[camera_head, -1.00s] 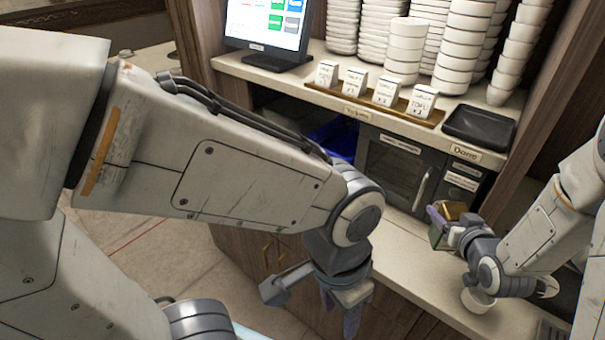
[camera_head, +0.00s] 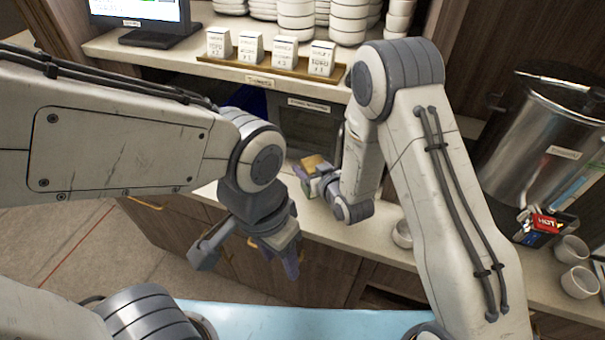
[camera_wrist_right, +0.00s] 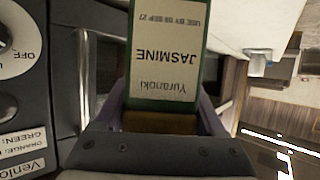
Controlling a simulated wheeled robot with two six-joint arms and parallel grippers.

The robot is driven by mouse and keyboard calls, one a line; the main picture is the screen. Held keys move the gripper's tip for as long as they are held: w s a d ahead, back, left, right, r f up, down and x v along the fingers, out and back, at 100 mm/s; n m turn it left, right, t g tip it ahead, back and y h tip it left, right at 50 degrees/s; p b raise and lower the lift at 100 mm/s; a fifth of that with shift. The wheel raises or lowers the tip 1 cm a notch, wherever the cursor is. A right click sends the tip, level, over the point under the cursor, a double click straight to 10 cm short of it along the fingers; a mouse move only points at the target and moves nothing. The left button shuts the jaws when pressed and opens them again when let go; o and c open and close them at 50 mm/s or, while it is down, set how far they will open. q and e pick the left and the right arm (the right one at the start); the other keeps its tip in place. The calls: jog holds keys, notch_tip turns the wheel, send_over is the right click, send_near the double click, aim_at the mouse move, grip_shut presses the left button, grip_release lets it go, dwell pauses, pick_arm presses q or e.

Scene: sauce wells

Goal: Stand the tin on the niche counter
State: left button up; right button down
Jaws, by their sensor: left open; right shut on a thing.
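A green tin with a cream "Yuranoki JASMINE" label (camera_wrist_right: 165,62) is between the fingers of my right gripper (camera_wrist_right: 162,112), which is shut on it. The label reads upside down in the right wrist view. In the head view the tin (camera_head: 314,163) shows a gold end and is partly hidden by the right gripper (camera_head: 326,184). It is over the pale niche counter (camera_head: 345,226), in front of the dark appliance; I cannot tell whether it touches the counter. My left gripper (camera_head: 245,256) is open and empty, in front of the wooden cabinet below the counter.
A shelf above carries a wooden strip of small labelled boxes (camera_head: 270,65), a screen (camera_head: 140,15) and bowl stacks. The dark appliance (camera_head: 310,128) stands under it. A white cup (camera_head: 402,234) is right of the tin. A steel urn (camera_head: 545,140) stands farther right.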

jog(key=shift+a+f, duration=0.4)
jog(key=shift+a, duration=0.4)
notch_tip(320, 180, down, 4)
jog(key=shift+r+p, duration=0.2)
jog(key=shift+p, duration=0.6)
jog(key=shift+f, duration=0.2)
